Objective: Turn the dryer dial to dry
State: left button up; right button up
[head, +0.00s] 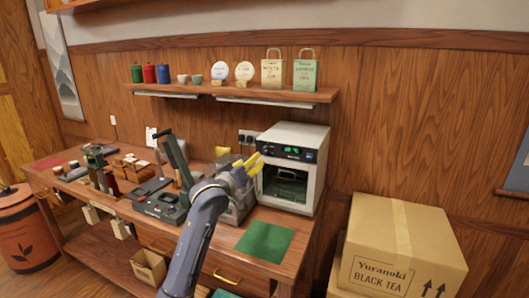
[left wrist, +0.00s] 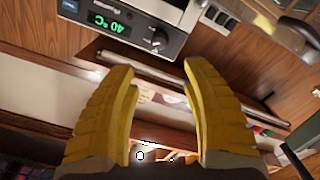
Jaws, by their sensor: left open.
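The dryer (head: 319,178) is a pale box with a dark window, standing on the right end of the wooden counter. Its dark top panel has a green display (head: 292,150) and a dial (head: 310,156) at the right. In the left wrist view the panel is upside down; the display (left wrist: 109,24) reads 40 °C and the dark round dial (left wrist: 158,40) has a light mark. My left gripper (head: 257,163) has yellow fingers, open and empty, in front of the dryer's left side. In the left wrist view the open fingertips (left wrist: 156,72) are apart from the dial. My right gripper is not visible.
A green mat (head: 265,241) lies before the dryer. Dark tools and a press crowd the counter to the left. A shelf (head: 230,93) with canisters, cups and bags hangs above. A cardboard box (head: 397,245) stands to the right of the counter.

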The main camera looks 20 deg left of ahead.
aim_at(264, 150)
pick_arm(q)
jog(key=w, duration=0.4)
jog(key=w+d, duration=0.1)
jog(key=w, duration=0.7)
jog(key=shift+d, duration=0.25)
jog(key=shift+w, duration=0.1)
jog(key=shift+c, duration=0.3)
